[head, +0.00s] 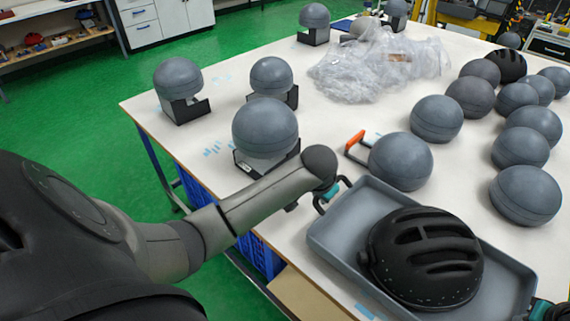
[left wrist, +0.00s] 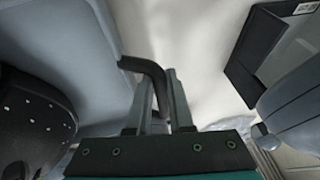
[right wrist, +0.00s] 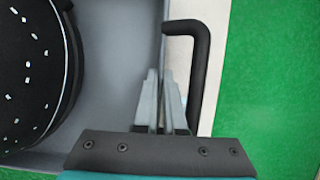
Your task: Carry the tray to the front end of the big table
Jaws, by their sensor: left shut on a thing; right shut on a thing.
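The grey tray (head: 335,230) is at the lower right of the head view, near the edge of the big table (head: 330,103). A black vented helmet (head: 425,258) lies in it. I cannot tell whether the tray touches the tabletop. My left gripper (head: 334,190) is shut on the tray at its black end handle, which shows between the fingers in the left wrist view (left wrist: 157,75). My right gripper (head: 541,309) is at the opposite end, partly cut off. In the right wrist view its fingers (right wrist: 164,78) are shut at the tray's edge, beside the other handle (right wrist: 199,70).
Several grey domes stand on the table, one (head: 400,161) close behind the tray and others along the right. Domes on black stands (head: 265,128) are at the left. Crumpled clear plastic (head: 375,68) and an orange-handled tool (head: 355,142) lie there. Green floor (head: 80,115) is open at left.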

